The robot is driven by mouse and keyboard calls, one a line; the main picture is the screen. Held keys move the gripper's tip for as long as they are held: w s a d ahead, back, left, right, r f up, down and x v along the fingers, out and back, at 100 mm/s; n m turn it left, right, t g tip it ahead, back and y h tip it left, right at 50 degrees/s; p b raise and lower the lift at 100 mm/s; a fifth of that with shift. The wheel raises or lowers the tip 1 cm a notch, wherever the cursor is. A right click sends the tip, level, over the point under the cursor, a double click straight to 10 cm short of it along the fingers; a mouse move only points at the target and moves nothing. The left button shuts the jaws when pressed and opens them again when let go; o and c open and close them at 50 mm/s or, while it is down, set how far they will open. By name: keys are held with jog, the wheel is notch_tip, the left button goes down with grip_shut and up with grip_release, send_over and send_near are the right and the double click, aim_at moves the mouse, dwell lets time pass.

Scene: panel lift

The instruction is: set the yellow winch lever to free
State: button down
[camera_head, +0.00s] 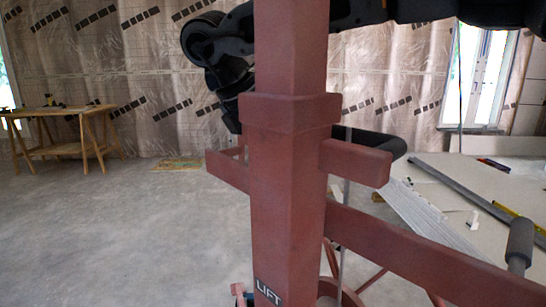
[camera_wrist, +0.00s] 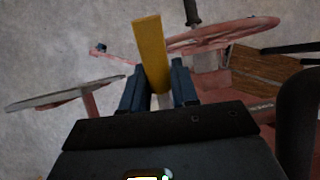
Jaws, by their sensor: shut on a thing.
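The yellow winch lever (camera_wrist: 151,55) shows in the wrist view as a flat yellow bar. It sits between the two blue fingers of my gripper (camera_wrist: 158,85), which is shut on it; the lever's upper end sticks out beyond the fingertips. In the head view the lever is hidden behind the red-brown lift mast (camera_head: 290,190), and my gripper is not visible there. A red winch wheel (camera_wrist: 222,35) with a dark handle (camera_wrist: 193,12) is just right of the lever in the wrist view.
The mast and its red-brown crossbar (camera_head: 420,255) fill the middle and right of the head view. Panels and metal profiles (camera_head: 430,215) lie at the right. A wooden trestle table (camera_head: 65,130) stands far left.

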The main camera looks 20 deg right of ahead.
dwell(0.4)
jog(key=c, duration=1)
grip_release()
jog(key=v, duration=0.7)
jog(key=shift+a+r, duration=0.2)
jog(key=shift+r, duration=0.15)
